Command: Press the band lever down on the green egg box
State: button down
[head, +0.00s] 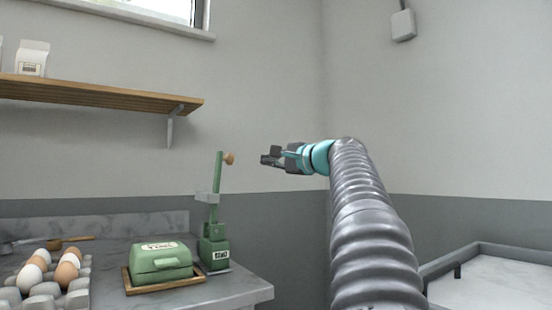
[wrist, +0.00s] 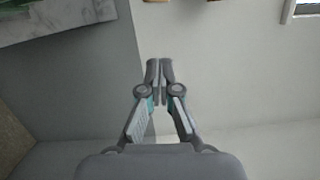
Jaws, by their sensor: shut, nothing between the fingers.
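The green egg box (head: 160,262) sits closed on a wooden tray (head: 135,288) on the counter, in the head view. Just right of it stands a green press (head: 214,249) with an upright lever (head: 218,175) that ends in a round wooden knob (head: 229,159). The lever points up. My gripper (head: 264,160) is in the air to the right of the knob, at about its height in the picture, and apart from it. In the wrist view my gripper (wrist: 160,66) is shut and empty, with the wall behind it. The lever is not clear in the wrist view.
An egg tray (head: 45,296) with brown and white eggs is at the counter's left. A wooden shelf (head: 95,94) with a white carton (head: 33,58) hangs above. A pale-topped surface (head: 500,280) with a raised rim is at right. The air around my gripper is clear.

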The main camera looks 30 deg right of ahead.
jog(key=w+a, duration=0.5)
jog(key=shift+r, duration=0.2)
jog(key=shift+a+r+p, duration=0.1)
jog(key=shift+p, duration=0.2)
